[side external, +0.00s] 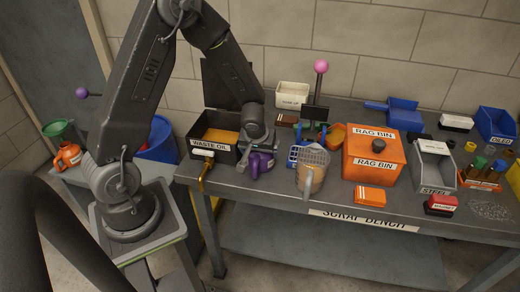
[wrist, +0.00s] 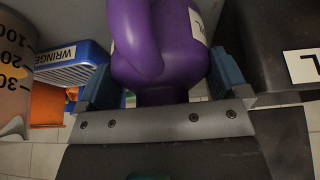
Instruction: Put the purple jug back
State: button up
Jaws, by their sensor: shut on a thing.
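The purple jug (side external: 261,165) is at the front left of the bench, just right of the black WASTE OIL bin (side external: 226,155). My gripper (side external: 258,148) reaches down onto it from above and behind. In the wrist view the jug (wrist: 150,40) sits between my two blue-grey fingers, with its handle towards the camera and a white label on one side. My gripper is shut on its narrower part. I cannot tell whether the jug's base touches the bench.
A blue WRINGER basket (wrist: 75,65) and a measuring jug (side external: 310,172) stand close on the right in the side view. The orange RAG BIN (side external: 373,160) is further right. The bench's front edge is close to the jug. A brass tap (side external: 205,174) sticks out below the WASTE OIL bin.

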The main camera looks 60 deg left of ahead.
jog(key=shift+f, duration=0.1)
jog(key=o, duration=0.9)
jog(key=shift+o, duration=0.2)
jog(key=s+d+r+m, duration=0.1)
jog(key=s+d+r, duration=0.2)
jog(key=r, duration=0.4)
jog(key=s+d+r+m+t+h, duration=0.1)
jog(key=s+d+r+m, duration=0.2)
jog(key=r, duration=0.4)
jog(key=s+d+r, duration=0.3)
jog(key=s+r, duration=0.1)
jog(key=r, duration=0.3)
jog(key=s+d+r+m+t+h, duration=0.1)
jog(key=s+d+r+m, duration=0.3)
jog(key=s, duration=0.4)
jog(key=shift+d+r+m+h, duration=0.35)
jog(key=shift+d+m+h, duration=0.15)
jog(key=shift+d+h, duration=0.1)
